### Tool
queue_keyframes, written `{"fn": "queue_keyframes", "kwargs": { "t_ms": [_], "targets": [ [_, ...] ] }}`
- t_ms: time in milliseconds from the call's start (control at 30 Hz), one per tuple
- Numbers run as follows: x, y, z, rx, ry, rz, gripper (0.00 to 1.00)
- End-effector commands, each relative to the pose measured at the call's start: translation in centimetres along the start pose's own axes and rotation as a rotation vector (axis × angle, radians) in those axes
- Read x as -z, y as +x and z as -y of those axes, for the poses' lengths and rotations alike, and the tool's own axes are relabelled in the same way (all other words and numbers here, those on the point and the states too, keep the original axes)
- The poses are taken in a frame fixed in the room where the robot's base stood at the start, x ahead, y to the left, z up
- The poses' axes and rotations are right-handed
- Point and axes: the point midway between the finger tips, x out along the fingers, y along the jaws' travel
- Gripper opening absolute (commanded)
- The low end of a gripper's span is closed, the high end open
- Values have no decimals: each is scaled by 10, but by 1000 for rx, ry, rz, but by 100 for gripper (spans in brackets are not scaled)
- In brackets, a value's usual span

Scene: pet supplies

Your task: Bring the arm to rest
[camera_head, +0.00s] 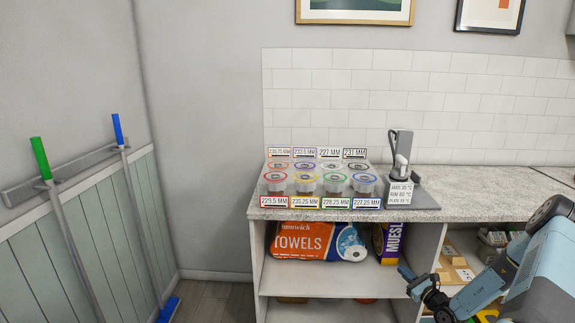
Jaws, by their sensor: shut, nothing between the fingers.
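My arm, light blue with dark joints, reaches in from the lower right of the head view. Its end, my gripper (405,272), is a slim blue-grey piece pointing up and left. It appears shut and holds nothing.
The speckled countertop (470,190) holds several lidded tubs (335,182) with size labels and a grey device (401,170). Below are a towels pack (305,240) and a muesli box (387,243). Long-handled tools (57,215) lean at left. Open floor (215,295) lies between.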

Motion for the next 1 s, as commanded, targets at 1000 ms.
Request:
{"fn": "queue_keyframes", "kwargs": {
  "t_ms": [1000],
  "targets": [
    [-292,27,-126,-940,-620,65,0]
  ]
}}
